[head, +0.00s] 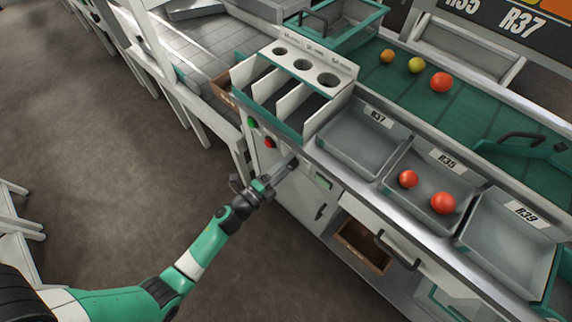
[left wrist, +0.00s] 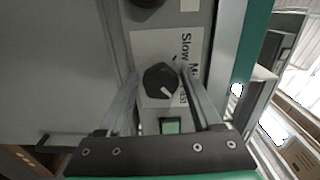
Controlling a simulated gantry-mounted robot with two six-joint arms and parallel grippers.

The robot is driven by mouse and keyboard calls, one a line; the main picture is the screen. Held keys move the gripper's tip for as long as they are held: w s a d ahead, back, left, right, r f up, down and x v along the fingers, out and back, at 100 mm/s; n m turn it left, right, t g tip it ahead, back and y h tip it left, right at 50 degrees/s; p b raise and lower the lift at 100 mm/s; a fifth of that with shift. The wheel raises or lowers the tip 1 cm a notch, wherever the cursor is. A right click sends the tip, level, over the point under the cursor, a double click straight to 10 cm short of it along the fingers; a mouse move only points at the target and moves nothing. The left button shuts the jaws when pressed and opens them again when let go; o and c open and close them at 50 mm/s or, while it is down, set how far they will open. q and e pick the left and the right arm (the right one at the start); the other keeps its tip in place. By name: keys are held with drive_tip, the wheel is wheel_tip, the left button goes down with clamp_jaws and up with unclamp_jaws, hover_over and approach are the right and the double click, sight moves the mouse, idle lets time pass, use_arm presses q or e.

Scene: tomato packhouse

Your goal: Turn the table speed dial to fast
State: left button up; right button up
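The speed dial (left wrist: 160,80) is a round black knob on a pale label plate in the left wrist view. Its white mark points down and right, toward the partly hidden word ending in "ST". "Slow" and a word starting with "M" are printed beside it. My left gripper (left wrist: 160,78) is open, one finger on each side of the knob; I cannot tell whether the right-hand finger touches it. In the head view my left gripper (head: 284,168) is at the cabinet front, and I cannot make out the dial clearly there. My right gripper is not in view.
A green button (head: 252,123) and a red button (head: 268,142) sit up and left of the gripper. A small green display (left wrist: 170,126) is below the dial. Trays (head: 362,142) with tomatoes (head: 443,203) line the table edge.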

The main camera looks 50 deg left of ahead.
use_arm(q)
drive_tip(key=shift+o, duration=0.8)
drive_tip(key=s+p, duration=0.2)
drive_tip(key=s, duration=0.9)
drive_tip(key=shift+s+d+p, duration=0.3)
drive_tip(key=shift+d, duration=0.15)
